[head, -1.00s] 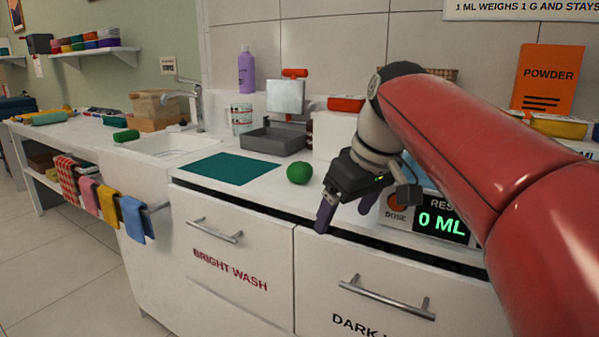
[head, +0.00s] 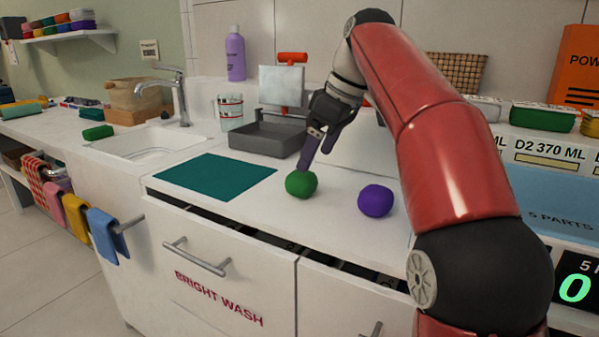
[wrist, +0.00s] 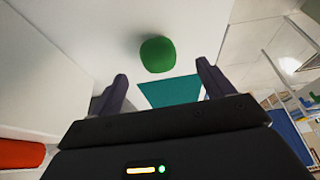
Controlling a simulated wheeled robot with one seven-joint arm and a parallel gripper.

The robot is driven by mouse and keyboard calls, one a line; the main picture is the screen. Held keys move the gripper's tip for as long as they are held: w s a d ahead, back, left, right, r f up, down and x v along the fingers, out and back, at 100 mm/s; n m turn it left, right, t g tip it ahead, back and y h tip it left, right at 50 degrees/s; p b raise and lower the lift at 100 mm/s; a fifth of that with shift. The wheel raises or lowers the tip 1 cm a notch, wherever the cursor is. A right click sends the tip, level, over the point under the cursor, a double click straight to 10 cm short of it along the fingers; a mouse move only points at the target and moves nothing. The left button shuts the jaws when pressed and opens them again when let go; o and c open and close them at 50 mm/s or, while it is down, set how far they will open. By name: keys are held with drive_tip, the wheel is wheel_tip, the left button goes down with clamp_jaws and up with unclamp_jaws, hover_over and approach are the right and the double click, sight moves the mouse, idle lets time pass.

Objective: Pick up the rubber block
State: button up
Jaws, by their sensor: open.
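A green block (head: 98,132) lies on the counter left of the sink; I cannot tell if it is the rubber block. A round green lump (head: 301,184) sits on the counter beside the teal mat (head: 218,177). My gripper (head: 316,157) points down just behind and above this lump, its dark purple fingers open and empty. A round purple lump (head: 376,201) sits to the right.
A grey tray (head: 266,139) with an upright plate and a red-handled press stands behind the mat. The sink (head: 150,146) is left. The BRIGHT WASH drawer (head: 220,270) is slightly open.

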sight(303, 179)
drive_tip(key=b+x, duration=0.1)
drive_tip(key=x, duration=0.3)
drive_tip(key=b+x, duration=0.1)
drive_tip(key=x, duration=0.3)
drive_tip(key=shift+w+r, duration=0.1)
drive_tip(key=shift+w, duration=0.15)
drive_tip(key=c, duration=1.1)
